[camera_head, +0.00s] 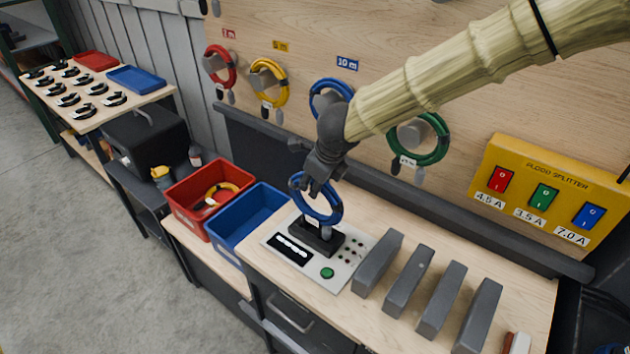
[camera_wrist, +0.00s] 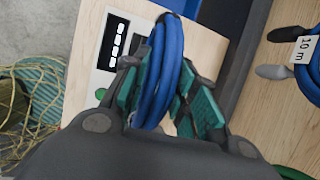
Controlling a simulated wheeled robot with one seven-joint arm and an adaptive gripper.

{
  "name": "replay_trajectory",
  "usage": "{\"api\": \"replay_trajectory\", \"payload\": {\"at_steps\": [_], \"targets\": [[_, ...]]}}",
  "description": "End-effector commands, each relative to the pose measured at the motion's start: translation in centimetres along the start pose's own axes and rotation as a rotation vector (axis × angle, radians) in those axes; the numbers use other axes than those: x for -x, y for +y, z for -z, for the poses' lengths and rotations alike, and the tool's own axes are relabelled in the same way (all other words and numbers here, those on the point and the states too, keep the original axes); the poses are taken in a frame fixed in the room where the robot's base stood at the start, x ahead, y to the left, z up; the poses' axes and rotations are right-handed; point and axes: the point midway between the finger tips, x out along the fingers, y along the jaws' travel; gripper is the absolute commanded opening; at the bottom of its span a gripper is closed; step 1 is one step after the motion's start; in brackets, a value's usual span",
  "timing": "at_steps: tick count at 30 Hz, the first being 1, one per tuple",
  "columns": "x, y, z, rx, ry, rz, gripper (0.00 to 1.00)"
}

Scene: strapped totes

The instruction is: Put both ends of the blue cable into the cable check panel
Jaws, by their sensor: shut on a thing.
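A coiled blue cable (camera_head: 333,213) is in my gripper (camera_head: 318,186), which is shut on the coil. In the wrist view the same blue coil (camera_wrist: 164,80) stands between the teal-padded fingers of my gripper (camera_wrist: 160,95). The coil is upright over the black socket block of the cable check panel (camera_head: 277,262). A grey plug end (camera_head: 326,232) hangs at or in the block; I cannot tell how far it is seated. The other end is hidden. The panel, with its display and green button, also shows in the wrist view (camera_wrist: 103,75).
A blue bin (camera_head: 222,237) and a red bin (camera_head: 176,194) holding a yellow coil stand left of the panel. Several grey upright blocks (camera_head: 405,280) stand close on its right. Behind, red, yellow, blue (camera_head: 322,100) and green (camera_head: 440,140) coils hang on the wall, beside a yellow flood splitter (camera_head: 560,170).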

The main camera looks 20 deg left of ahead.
Motion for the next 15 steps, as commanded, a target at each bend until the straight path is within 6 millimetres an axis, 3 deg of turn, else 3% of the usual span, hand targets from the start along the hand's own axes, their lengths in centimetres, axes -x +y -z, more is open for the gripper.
{"api": "replay_trajectory", "payload": {"at_steps": [15], "targets": [[-0.33, 0.02, 0.05, 0.0, -0.002, 0.001, 0.0]]}}
